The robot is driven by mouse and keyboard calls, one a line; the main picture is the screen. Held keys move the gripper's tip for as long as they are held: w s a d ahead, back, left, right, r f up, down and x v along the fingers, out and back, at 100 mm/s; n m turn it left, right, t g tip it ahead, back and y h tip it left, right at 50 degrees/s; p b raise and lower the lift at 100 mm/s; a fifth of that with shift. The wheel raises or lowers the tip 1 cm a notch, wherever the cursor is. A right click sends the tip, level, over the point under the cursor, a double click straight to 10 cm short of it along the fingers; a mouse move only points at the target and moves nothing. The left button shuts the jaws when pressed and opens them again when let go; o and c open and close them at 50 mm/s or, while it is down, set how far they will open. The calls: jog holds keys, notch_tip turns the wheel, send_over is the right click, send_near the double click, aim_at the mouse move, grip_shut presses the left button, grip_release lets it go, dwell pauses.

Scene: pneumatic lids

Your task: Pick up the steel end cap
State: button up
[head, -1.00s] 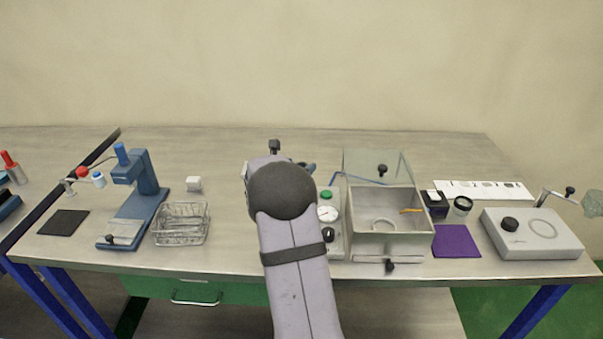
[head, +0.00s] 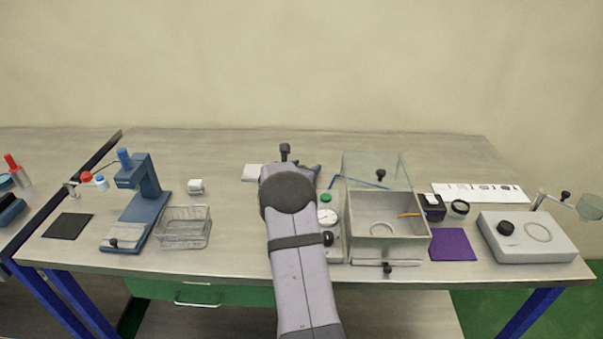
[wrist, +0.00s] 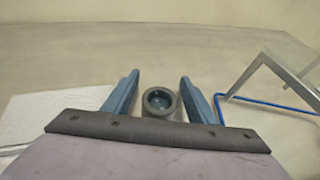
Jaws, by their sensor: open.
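In the wrist view a round grey cap (wrist: 159,101) with a dark hollow centre, which looks like the steel end cap, stands on the bench. My gripper (wrist: 160,78) is open, with its blue fingers on either side of the cap. I cannot tell whether either finger touches it. Part of the cap's near side is hidden by my gripper's dark edge. In the head view my arm hides the cap and most of my gripper.
A white pad (wrist: 45,118) lies left of my fingers. To the right are a blue tube (wrist: 270,103) and the clear raised lid (head: 365,168) of a metal box (head: 388,245). A wire basket (head: 184,228) stands further left. Bench behind the cap is clear.

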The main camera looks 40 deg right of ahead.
grip_shut()
jog(key=shift+d, duration=0.1)
jog(key=shift+r, duration=0.1)
notch_tip(320, 180, up, 10)
dwell(0.7)
